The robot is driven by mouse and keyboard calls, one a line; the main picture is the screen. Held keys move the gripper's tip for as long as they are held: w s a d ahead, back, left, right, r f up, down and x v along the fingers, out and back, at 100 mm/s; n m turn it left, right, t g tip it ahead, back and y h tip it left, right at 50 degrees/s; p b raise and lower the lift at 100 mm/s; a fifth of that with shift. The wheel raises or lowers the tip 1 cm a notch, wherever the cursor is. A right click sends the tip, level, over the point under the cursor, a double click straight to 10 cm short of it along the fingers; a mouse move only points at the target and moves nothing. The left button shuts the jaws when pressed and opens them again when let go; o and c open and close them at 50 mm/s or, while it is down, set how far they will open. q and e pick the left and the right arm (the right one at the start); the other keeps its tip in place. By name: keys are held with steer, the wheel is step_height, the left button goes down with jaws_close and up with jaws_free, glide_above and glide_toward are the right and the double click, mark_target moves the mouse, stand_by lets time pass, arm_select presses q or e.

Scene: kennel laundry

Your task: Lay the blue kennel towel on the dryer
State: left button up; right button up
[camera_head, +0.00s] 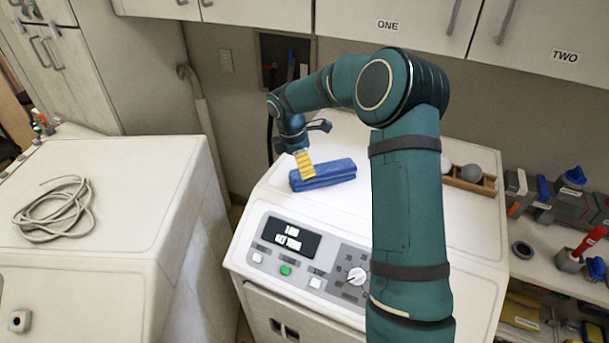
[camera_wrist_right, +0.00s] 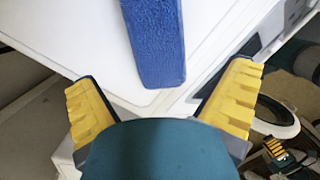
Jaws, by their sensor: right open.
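The blue towel (camera_head: 330,178) is a folded, narrow bundle lying on the white top of the dryer (camera_head: 345,215), behind its control panel. In the right wrist view the towel (camera_wrist_right: 154,45) extends from the top edge, and its near end lies ahead of the gap between the fingers. My right gripper (camera_head: 312,150) is over the towel's far left part in the head view. Its yellow fingers (camera_wrist_right: 160,100) are spread wide with nothing between them. A small yellow ridged finger, apparently of my left gripper (camera_wrist_right: 275,148), shows at the wrist view's lower right; its opening is unclear.
A second white machine (camera_head: 100,190) stands left, with a coiled cord (camera_head: 55,208) on top. A wooden tray (camera_head: 470,180) with grey balls sits at the dryer's back right. Shelves (camera_head: 545,245) with tools stand right. Cabinets (camera_head: 420,20) hang above. Dryer top around the towel is clear.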

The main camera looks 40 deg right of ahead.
steer(key=r, duration=0.4)
steer(key=a+r, duration=0.1)
steer(key=r, duration=0.1)
steer(key=shift+w, duration=0.25)
